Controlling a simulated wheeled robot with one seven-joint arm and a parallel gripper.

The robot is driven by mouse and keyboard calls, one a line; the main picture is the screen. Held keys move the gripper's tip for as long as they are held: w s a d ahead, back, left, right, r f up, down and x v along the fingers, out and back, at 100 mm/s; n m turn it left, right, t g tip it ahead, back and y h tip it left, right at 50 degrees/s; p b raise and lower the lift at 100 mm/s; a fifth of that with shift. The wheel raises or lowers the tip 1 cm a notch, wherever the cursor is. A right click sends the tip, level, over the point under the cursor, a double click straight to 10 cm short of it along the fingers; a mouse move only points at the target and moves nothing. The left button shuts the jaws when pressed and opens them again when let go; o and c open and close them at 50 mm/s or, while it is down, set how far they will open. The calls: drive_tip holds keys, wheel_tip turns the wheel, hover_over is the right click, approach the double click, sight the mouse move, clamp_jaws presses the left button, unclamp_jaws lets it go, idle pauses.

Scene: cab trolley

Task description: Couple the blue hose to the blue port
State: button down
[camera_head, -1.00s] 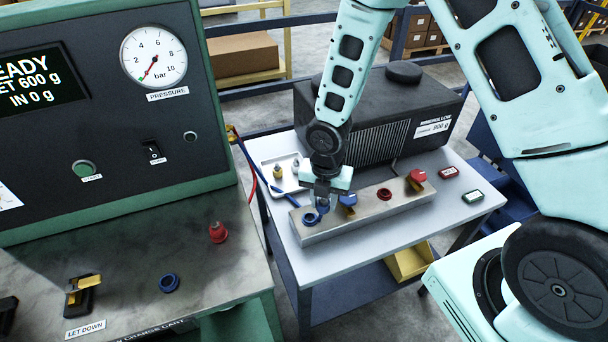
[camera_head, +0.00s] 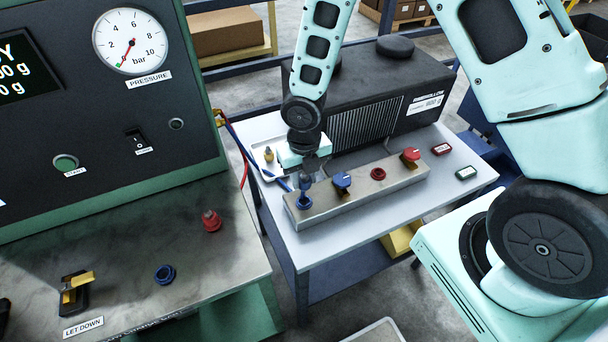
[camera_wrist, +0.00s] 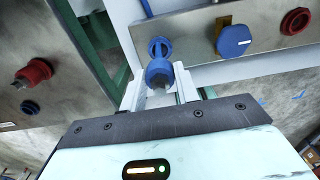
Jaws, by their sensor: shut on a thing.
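My gripper (camera_head: 304,174) is shut on the blue hose's coupling (camera_head: 304,183), above the left end of the metal block on the trolley. The blue port (camera_head: 304,203) is the ring on that block, just below the coupling in the head view. In the wrist view the coupling (camera_wrist: 158,73) sits between the fingertips, and the blue port (camera_wrist: 160,47) shows just beyond it, overlapping in the picture. I cannot tell whether they touch. The blue hose (camera_head: 276,179) runs left from near the gripper.
The block (camera_head: 345,199) also carries a blue knob (camera_head: 342,180), a red port (camera_head: 378,174) and a red knob (camera_head: 411,154). A dark unit (camera_head: 380,105) stands behind it. The green cart at left bears a red coupling (camera_head: 211,220) and another blue port (camera_head: 164,274).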

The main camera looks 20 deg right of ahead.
sight(304, 190)
drive_tip(key=shift+f+b, duration=2.35)
drive_tip(key=shift+f, duration=0.35)
drive_tip(key=shift+r+p, duration=0.1)
drive_tip(key=shift+p, duration=0.4)
drive_tip(key=shift+f+b, duration=0.4)
drive_tip(key=shift+f, duration=0.15)
drive_tip(key=c, duration=1)
unclamp_jaws()
drive_tip(key=shift+o, duration=0.2)
wheel_tip(304, 190, up, 17)
drive_tip(key=shift+r+p, duration=0.2)
drive_tip(key=shift+p, duration=0.8)
